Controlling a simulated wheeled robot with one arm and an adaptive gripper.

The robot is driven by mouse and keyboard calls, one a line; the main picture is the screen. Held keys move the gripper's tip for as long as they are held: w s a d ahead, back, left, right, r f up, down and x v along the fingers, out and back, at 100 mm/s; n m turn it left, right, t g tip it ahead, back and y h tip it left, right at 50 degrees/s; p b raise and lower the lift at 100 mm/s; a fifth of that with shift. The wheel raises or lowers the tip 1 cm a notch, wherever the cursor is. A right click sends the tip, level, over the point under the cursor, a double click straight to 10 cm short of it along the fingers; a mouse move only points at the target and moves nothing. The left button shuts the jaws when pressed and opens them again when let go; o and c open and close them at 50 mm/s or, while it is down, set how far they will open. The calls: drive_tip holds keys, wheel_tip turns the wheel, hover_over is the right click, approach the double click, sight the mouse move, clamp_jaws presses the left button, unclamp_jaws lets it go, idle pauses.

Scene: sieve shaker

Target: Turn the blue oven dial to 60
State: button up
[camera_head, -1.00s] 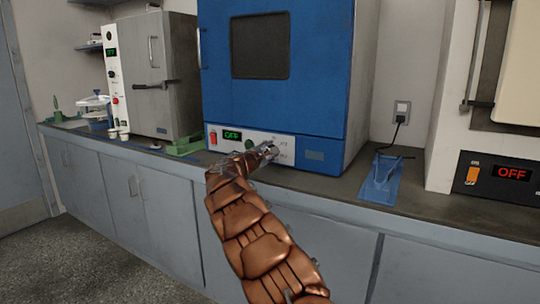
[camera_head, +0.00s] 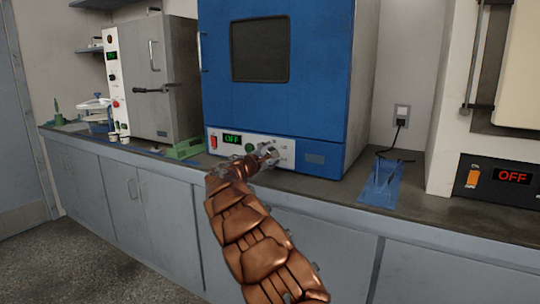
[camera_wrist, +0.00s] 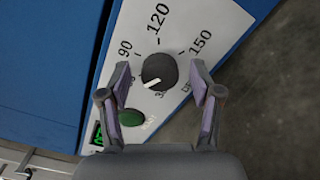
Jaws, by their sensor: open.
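The blue oven (camera_head: 290,85) stands on the counter with a white control panel (camera_head: 291,143) along its bottom. In the wrist view its dark round dial (camera_wrist: 159,68) sits on the panel, with 90, 120 and 150 printed around it. The dial's white pointer faces lower left in that view. A number starting with 3 lies just below it, and a label by the left finger is partly hidden. My gripper (camera_wrist: 161,75) is open, with one finger on each side of the dial and gaps visible. In the head view my gripper (camera_head: 268,154) hides the dial.
A green button (camera_wrist: 131,118) is close to the left finger.

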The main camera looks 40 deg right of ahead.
drive_tip(key=v, duration=1.2)
idle(0.5)
